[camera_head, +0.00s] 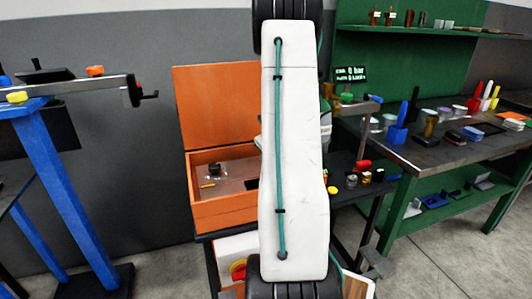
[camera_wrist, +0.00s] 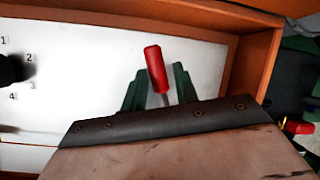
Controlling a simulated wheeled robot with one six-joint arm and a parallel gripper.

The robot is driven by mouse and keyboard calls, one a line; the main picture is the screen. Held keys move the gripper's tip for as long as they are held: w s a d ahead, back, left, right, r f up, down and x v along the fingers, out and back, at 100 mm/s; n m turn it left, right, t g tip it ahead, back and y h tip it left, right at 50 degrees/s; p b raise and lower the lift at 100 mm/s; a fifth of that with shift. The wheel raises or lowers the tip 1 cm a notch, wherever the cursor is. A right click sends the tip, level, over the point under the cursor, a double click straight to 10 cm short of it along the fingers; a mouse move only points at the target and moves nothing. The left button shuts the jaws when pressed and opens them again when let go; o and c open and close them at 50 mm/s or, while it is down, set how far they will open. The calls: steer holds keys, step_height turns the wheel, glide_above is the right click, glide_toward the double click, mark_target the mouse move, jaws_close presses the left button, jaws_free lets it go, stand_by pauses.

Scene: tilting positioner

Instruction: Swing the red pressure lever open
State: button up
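The red pressure lever (camera_wrist: 156,68) shows in the wrist view, inside an orange box, with its grip up and its thin shaft running down behind a dark bar. My gripper (camera_wrist: 161,72) is in the wrist view, with its two green fingers apart, one on each side of the lever. I cannot tell whether they touch it or how far above it they are. The lever's lower end is hidden. In the head view the orange box (camera_head: 224,214) stands with its lid raised; my white arm link hides its right part, the lever and my gripper.
A black knob (camera_wrist: 12,68) with numbers beside it sits on the white panel (camera_wrist: 80,55) left of the lever. The box wall (camera_wrist: 254,62) rises close on the right. A green workbench (camera_head: 440,150) with tools stands right; a blue-legged stand (camera_head: 62,175) stands left.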

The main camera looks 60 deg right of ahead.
steer(key=shift+o, duration=0.5)
steer(key=v, duration=0.7)
steer(key=shift+s+r, duration=0.15)
steer(key=shift+r, duration=0.15)
steer(key=shift+a, duration=0.15)
